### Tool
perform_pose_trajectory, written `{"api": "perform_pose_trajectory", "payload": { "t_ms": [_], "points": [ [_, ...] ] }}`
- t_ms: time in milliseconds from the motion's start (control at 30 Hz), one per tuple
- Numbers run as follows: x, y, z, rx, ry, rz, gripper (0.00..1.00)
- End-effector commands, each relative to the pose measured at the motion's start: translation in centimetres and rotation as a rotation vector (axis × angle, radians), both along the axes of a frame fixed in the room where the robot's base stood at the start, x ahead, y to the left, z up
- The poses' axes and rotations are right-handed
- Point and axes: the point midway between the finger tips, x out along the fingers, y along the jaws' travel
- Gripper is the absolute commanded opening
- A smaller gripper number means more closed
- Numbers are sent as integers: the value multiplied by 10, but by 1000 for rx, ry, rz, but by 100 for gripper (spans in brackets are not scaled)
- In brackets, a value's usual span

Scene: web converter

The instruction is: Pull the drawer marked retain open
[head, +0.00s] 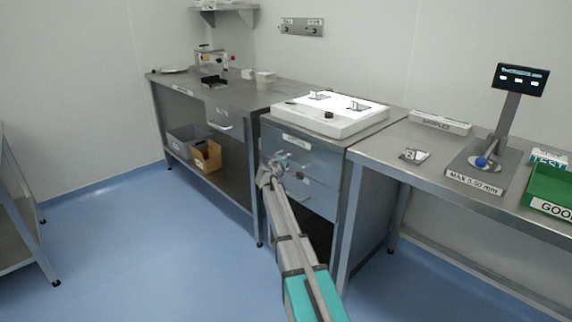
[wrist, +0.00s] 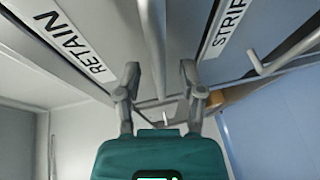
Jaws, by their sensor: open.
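The drawer marked RETAIN (head: 322,160) looks to be the upper one of the grey cabinet and appears shut. Its RETAIN label (wrist: 76,46) reads clearly at the left of the wrist view. A bar handle (wrist: 152,35) runs between my two fingers in the wrist view. My gripper (head: 274,163) is open at the cabinet front, its fingers (wrist: 160,75) on either side of this bar. I cannot tell whether they touch it. The drawer marked STRIP (wrist: 228,22) is beside it in the wrist view, with its own handle (wrist: 275,64).
A white device (head: 330,115) stands on the cabinet. A steel table (head: 400,172) adjoins on the right, bearing a scale (head: 478,170) and a green bin (head: 550,185). A steel bench (head: 235,97) adjoins on the left. The blue floor (head: 150,245) before the cabinet is clear.

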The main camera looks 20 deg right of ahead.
Motion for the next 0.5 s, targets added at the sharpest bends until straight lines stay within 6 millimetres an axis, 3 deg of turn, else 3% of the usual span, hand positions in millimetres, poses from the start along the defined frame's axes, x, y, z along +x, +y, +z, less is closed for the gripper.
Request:
{"api": "perform_pose_trajectory", "payload": {
  "t_ms": [467, 500],
  "points": [
    [5, -6, -1, 1, -1, 0, 51],
    [5, -6, -1, 1, -1, 0, 44]
  ]
}}
